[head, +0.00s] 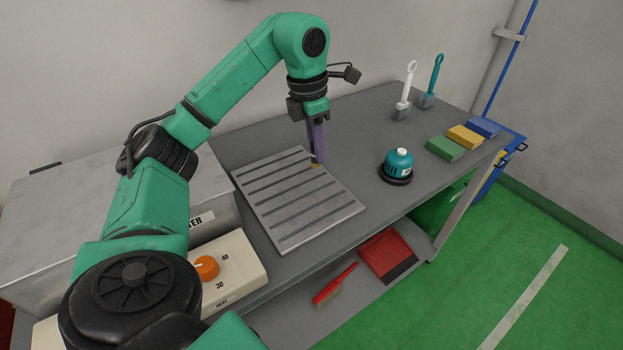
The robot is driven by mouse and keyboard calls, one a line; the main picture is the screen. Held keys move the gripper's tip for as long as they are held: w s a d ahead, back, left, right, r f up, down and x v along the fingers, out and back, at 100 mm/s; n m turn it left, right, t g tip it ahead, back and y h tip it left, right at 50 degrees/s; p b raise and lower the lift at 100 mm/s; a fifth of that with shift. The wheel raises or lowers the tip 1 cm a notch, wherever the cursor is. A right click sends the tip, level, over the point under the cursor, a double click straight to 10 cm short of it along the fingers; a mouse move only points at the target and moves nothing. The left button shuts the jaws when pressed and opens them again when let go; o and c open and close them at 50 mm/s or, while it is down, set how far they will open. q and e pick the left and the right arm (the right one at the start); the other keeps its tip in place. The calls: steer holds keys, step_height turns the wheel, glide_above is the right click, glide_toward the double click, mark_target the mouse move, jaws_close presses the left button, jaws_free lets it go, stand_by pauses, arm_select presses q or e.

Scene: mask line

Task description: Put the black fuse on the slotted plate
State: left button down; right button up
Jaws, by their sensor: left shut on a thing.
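The slotted plate (281,232) is a grey ribbed plate lying flat on the workbench, in the middle of the head view. My left gripper (316,158) points down over the plate's far right edge. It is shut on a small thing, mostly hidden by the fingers. A dark bit and a brassy end (315,165) show at the fingertips, and it looks like the black fuse. I cannot tell if it touches the plate. My right gripper is not in view.
On the grey bench (360,125), a teal device (398,161) stands right of the plate. Two handled tools and coloured blocks (444,148) stand farther right. A dial box (229,270) is front left. A red dustpan (385,255) and brush (334,285) lie on the lower shelf.

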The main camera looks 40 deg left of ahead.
arm_select(q)
step_height(320, 180, down, 10)
steer(key=shift+s+f, duration=0.1)
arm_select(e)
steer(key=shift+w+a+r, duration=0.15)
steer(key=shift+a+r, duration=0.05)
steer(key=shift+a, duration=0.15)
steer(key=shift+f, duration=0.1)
arm_select(q)
steer(key=shift+f, duration=0.2)
steer(key=c, duration=0.7)
jaws_free()
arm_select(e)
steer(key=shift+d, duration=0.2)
arm_select(q)
steer(key=shift+r, duration=0.25)
step_height(320, 180, up, 12)
steer(key=s, duration=0.1)
steer(key=shift+s+a+p, duration=0.15)
steer(key=shift+a+p, duration=0.15)
